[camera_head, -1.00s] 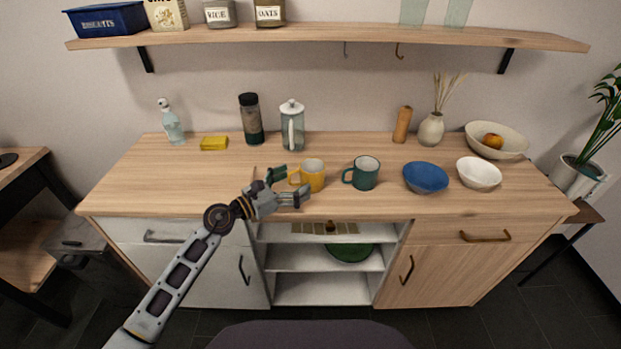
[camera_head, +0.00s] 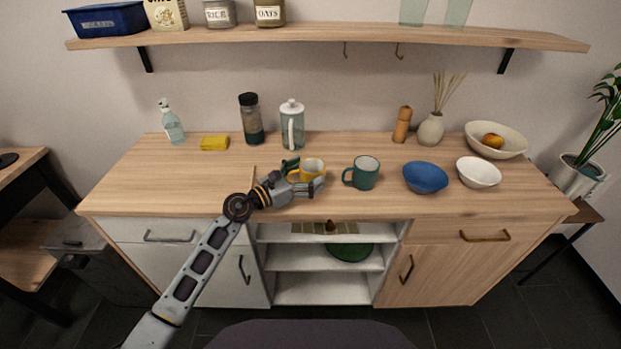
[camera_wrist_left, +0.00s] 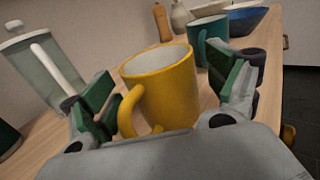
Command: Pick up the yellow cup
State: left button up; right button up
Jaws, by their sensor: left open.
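The yellow cup (camera_head: 313,168) stands upright on the wooden counter, left of the green mug (camera_head: 364,173). My left gripper (camera_head: 304,176) is open around the cup, with one finger behind it and one in front, which hides its lower part in the head view. In the left wrist view the yellow cup (camera_wrist_left: 163,88) stands between the green-padded fingers of my left gripper (camera_wrist_left: 168,100), its handle turned toward the gripper and to the left. Gaps show between the pads and the cup. My right gripper is not in view.
The green mug (camera_wrist_left: 208,36) is just beyond the cup. A blue bowl (camera_head: 425,177) and a white bowl (camera_head: 479,172) stand further right. A glass press with white lid (camera_head: 292,125), a dark jar (camera_head: 251,118) and a yellow sponge (camera_head: 214,143) are behind. The left front counter is clear.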

pick_arm(q)
jog(key=shift+d, duration=0.1)
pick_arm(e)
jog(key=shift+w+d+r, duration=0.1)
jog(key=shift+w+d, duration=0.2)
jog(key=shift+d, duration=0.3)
pick_arm(q)
jog(key=c, duration=1.2)
jog(key=shift+c, duration=0.2)
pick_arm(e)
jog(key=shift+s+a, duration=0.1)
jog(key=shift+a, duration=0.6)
pick_arm(q)
jog(key=shift+r, duration=0.1)
jog(key=shift+w+r, duration=0.1)
jog(key=shift+r, duration=0.15)
jog(key=shift+r+p, duration=0.4)
jog(key=shift+r, duration=0.25)
notch_tip(320, 180, up, 8)
jog(key=p, duration=0.2)
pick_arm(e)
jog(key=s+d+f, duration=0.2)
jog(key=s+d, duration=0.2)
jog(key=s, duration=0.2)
